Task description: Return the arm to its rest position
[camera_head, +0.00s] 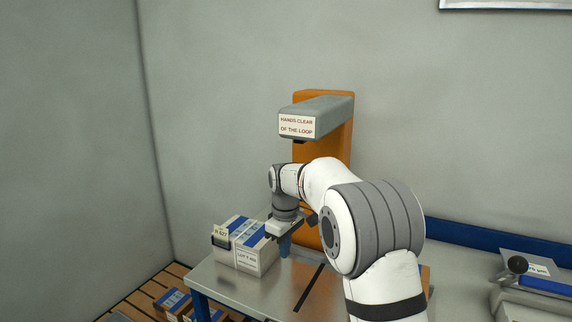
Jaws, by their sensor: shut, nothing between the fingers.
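My arm is white and grey and reaches from the lower right over a metal table (232,284). My gripper (285,251) points down above the table, just right of the white boxes. Its blue-grey fingers are together with nothing seen between them. Part of the hand is small and dark in this view, and I cannot tell whether the fingertips touch the table.
White boxes with blue stripes (248,256) stand close on the gripper's left. An orange machine (345,139) with a grey overhanging head (318,108) rises behind my arm. Wooden slats (146,293) hold more boxes (173,301) at lower left.

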